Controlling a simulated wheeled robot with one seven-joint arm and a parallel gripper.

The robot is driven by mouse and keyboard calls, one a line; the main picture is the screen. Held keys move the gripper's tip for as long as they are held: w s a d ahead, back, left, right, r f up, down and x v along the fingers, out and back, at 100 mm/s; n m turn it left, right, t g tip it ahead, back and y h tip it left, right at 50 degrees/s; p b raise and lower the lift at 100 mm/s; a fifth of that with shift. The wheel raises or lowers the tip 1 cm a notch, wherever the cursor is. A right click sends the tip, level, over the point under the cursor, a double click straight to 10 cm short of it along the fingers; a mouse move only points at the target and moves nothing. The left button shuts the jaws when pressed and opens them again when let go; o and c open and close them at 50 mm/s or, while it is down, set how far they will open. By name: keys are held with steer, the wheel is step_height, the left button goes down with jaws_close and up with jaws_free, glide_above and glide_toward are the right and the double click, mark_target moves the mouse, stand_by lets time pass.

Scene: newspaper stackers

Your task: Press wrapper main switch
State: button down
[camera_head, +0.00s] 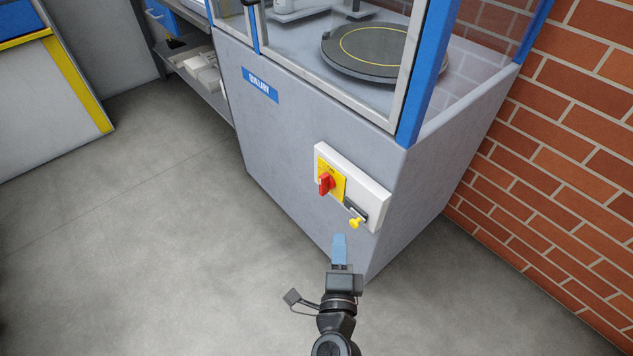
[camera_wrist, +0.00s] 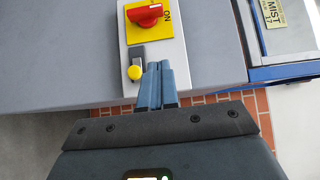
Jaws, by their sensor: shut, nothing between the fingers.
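The wrapper (camera_head: 290,150) is a grey cabinet with a blue-framed clear enclosure on top. A white switch box (camera_head: 377,209) is mounted low on its front. The box carries a red rotary main switch (camera_head: 325,183) on a yellow plate, and a small yellow knob (camera_head: 355,223) below it. In the wrist view the red switch (camera_wrist: 145,15) is at the top and the yellow knob (camera_wrist: 134,72) is left of my fingertips. My gripper (camera_head: 339,238) is shut and empty, its blue fingers just below the box in the head view. I cannot tell if the fingertips touch the box.
A red brick wall (camera_head: 545,160) stands close on the right of the wrapper. A shelf with white items (camera_head: 203,75) is behind it on the left. A grey and yellow unit (camera_head: 50,90) is at far left. The grey floor (camera_head: 150,250) in front is clear.

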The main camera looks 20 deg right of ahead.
steer(key=shift+w+f, duration=0.15)
steer(key=shift+w, duration=0.5)
steer(key=shift+w, duration=0.1)
glide_toward(326, 181)
steer(key=w+d, duration=0.3)
steer(key=w, duration=0.1)
steer(key=shift+w+a+f+b, duration=0.15)
steer(key=shift+w+b, duration=0.25)
steer(key=shift+w, duration=0.25)
steer(key=shift+w, duration=0.1)
steer(key=shift+g+p, duration=0.3)
steer(key=shift+p, duration=0.4)
